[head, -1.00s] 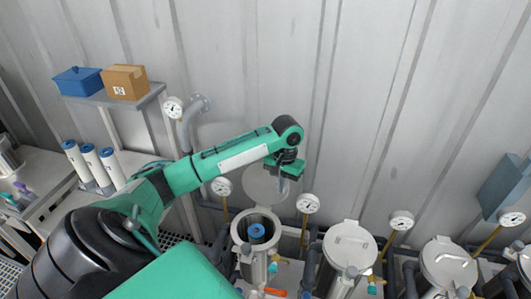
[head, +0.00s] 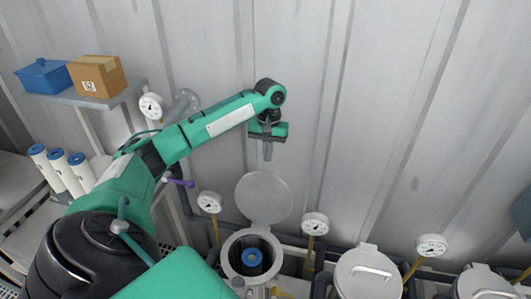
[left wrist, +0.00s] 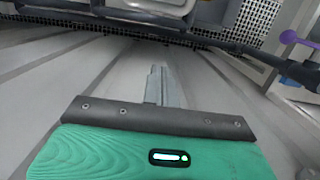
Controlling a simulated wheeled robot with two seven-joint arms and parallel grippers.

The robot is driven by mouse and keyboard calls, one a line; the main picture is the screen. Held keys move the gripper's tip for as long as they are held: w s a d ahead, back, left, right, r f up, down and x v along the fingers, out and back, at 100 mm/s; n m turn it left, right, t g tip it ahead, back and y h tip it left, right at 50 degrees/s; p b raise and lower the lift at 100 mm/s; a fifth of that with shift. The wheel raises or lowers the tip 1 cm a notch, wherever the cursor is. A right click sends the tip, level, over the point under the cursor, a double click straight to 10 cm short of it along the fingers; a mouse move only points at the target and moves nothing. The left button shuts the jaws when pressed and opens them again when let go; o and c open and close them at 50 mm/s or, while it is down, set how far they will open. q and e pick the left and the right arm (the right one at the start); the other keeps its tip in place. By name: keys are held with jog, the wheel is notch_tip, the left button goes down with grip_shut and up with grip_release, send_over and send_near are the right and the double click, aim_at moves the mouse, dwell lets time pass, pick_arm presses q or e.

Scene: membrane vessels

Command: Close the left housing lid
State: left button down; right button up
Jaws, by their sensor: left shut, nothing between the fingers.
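The left housing (head: 231,262) is a round metal vessel at the bottom of the head view, with a blue-topped cartridge (head: 252,258) inside. Its round grey lid (head: 264,199) stands open, swung up behind the mouth toward the wall. My left gripper (head: 267,155) is above the lid, apart from it, fingers pointing down, shut and empty. In the left wrist view its fingers (left wrist: 160,84) are together with nothing between them; the lid cannot be made out there. My right gripper is not in view.
Two other housings with closed lids (head: 367,274) (head: 486,284) stand to the right. Gauges (head: 315,224) (head: 209,202) rise beside the open housing. A shelf (head: 112,98) with a blue box (head: 45,76) and a cardboard box (head: 97,76) is at upper left. The wall area right of my arm is clear.

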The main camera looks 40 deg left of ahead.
aim_at(265, 195)
pick_arm(q)
jog(key=s+d+f+p, duration=0.2)
jog(key=s+f+p, duration=0.2)
jog(key=f, duration=0.3)
jog(key=shift+s+d+f+p, duration=0.15)
jog(key=shift+s+d+p, duration=0.1)
jog(key=shift+p, duration=0.3)
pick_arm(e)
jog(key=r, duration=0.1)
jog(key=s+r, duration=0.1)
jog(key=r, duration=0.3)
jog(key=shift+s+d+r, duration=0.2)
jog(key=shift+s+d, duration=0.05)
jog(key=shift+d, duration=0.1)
